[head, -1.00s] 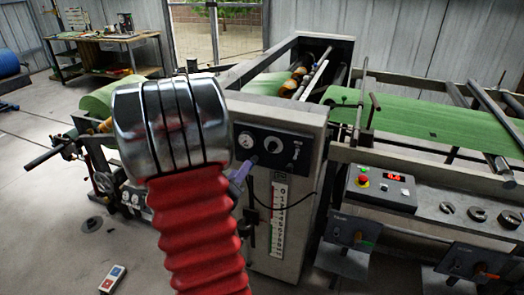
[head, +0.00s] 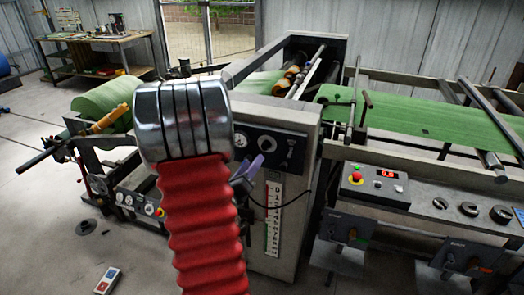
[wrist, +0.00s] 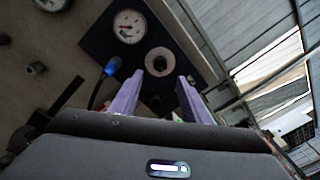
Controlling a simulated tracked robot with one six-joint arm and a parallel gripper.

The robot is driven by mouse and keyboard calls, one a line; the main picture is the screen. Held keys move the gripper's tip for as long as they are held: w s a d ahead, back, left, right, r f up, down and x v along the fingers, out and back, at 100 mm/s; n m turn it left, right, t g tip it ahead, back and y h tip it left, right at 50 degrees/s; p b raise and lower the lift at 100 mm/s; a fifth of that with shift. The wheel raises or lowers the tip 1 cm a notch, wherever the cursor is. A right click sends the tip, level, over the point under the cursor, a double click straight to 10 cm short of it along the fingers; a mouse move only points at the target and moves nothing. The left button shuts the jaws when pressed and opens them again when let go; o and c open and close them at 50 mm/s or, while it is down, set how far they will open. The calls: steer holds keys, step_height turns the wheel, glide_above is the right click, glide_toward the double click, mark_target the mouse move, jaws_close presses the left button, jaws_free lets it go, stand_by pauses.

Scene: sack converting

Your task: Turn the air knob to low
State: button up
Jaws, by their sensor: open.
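The air knob (head: 268,143) is a dark round knob with a pale ring, set in a black panel on the grey machine post. In the wrist view the knob (wrist: 158,62) lies just beyond the fingertips, roughly centred between them. My gripper (wrist: 160,77) is open, with two purple fingers apart and nothing held. In the head view my gripper (head: 248,170) is mostly hidden behind my red and chrome arm, just below left of the knob. I cannot tell whether the fingers touch the knob. Its pointer setting is too small to read.
A round gauge (wrist: 129,26) sits beside the knob. A blue-tipped cable end (wrist: 112,67) is close to the left finger. A control box (head: 376,186) with a red button stands to the right.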

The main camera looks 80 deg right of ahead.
mark_target(264, 147)
steer(key=d, duration=0.3)
steer(key=s+d, duration=0.1)
steer(key=d, duration=0.5)
steer(key=shift+s+d, duration=0.25)
steer(key=shift+d, duration=0.05)
steer(key=shift+c, duration=0.5)
steer(key=c, duration=0.9)
